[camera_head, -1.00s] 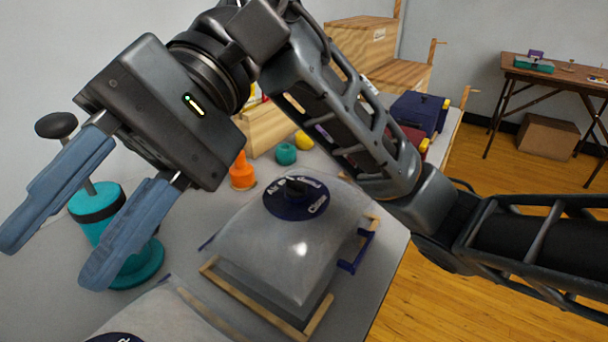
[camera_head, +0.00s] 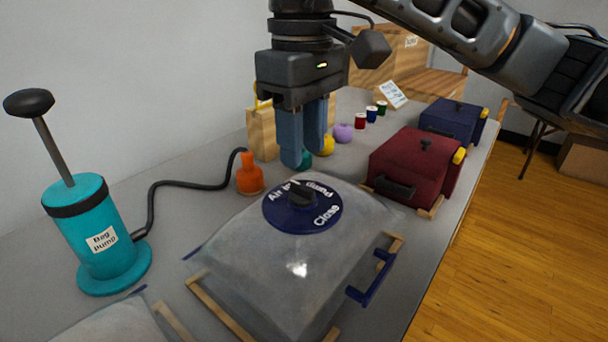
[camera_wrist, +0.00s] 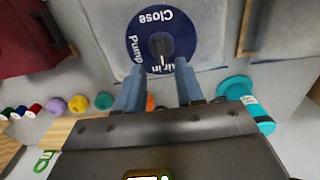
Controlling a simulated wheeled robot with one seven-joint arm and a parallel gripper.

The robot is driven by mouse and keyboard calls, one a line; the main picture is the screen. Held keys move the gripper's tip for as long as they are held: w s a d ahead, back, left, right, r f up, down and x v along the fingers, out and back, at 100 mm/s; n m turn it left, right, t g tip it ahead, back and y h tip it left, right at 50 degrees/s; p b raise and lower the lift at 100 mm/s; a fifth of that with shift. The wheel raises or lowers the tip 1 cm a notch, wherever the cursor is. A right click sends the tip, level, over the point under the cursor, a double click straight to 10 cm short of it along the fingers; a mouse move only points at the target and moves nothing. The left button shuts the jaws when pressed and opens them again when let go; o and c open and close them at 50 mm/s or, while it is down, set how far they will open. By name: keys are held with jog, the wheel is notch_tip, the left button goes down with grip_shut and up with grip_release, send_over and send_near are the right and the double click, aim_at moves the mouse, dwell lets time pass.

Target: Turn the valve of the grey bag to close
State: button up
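The grey bag (camera_head: 290,265) is a puffed, translucent bag on the table in front of me. On its top is a round dark blue valve (camera_head: 325,221) with a black knob (camera_head: 298,193) and white words for air in, pump and close. The valve (camera_wrist: 182,22) also shows at the top of the wrist view, with its knob (camera_wrist: 160,46) beyond the fingertips. My gripper (camera_head: 305,158) is above and behind the valve, pointing down. Its two blue fingers are apart with nothing between them, and they do not touch the knob.
A teal bag pump (camera_head: 95,235) stands left, its black hose (camera_head: 180,184) running to an orange nozzle (camera_head: 249,175). A red case (camera_head: 410,165) and a blue case (camera_head: 452,120) lie right. Yarn balls, spools and wooden boxes stand behind. Another bag (camera_head: 110,325) is at the front left.

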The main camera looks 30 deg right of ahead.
aim_at(303, 185)
jog(key=shift+f, duration=2.75)
jog(key=shift+c, duration=0.3)
grip_shut()
